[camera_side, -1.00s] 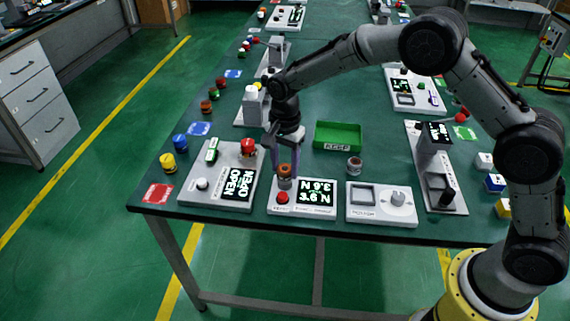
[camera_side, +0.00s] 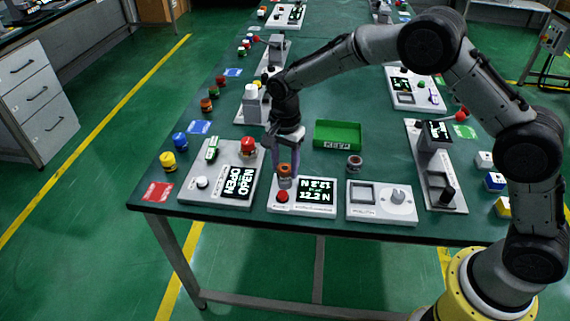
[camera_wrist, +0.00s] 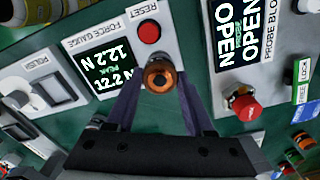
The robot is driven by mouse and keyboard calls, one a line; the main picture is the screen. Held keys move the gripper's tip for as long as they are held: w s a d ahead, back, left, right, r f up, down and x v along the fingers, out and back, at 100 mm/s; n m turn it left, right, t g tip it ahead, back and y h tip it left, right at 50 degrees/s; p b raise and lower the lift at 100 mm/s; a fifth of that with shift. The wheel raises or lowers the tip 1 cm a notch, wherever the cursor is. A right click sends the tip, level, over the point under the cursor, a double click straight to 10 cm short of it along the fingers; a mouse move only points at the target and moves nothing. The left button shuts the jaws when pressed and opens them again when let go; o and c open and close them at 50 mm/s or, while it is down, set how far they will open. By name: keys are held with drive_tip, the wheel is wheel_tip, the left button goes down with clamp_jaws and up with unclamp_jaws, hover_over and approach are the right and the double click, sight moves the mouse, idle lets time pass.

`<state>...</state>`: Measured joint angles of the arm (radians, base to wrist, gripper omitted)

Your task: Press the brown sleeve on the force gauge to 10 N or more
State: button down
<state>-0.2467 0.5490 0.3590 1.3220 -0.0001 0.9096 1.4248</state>
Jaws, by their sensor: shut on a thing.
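The force gauge (camera_side: 312,211) is a white block near the table's front edge, with a dark display and a red RESET button (camera_wrist: 149,32). The brown sleeve (camera_side: 284,170), with an orange-brown ringed top, stands upright on the gauge's post beside the display. It also shows between my fingers in the wrist view (camera_wrist: 158,75). My gripper (camera_wrist: 158,90) points down and is shut on the sleeve; the fingers partly hide its sides.
The white probe block (camera_side: 220,174) with a red knob (camera_side: 248,148) and an OPEN display stands close on the left. A green KEEP tray (camera_side: 338,134) and a loose brown-grey ring (camera_side: 354,162) lie behind.

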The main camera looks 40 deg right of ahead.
drive_tip(key=shift+s, duration=0.1)
idle(0.5)
drive_tip(key=shift+r, duration=3.5)
drive_tip(key=s+d+f+n, duration=0.2)
drive_tip(key=d+n, duration=0.4)
drive_tip(key=s+d+f+n, duration=0.2)
drive_tip(key=s+d+n, duration=0.1)
drive_tip(key=d+n, duration=0.3)
drive_tip(key=shift+s+d+f+n, duration=0.2)
drive_tip(key=shift+s+f+n, duration=0.15)
drive_tip(key=shift+n, duration=0.35)
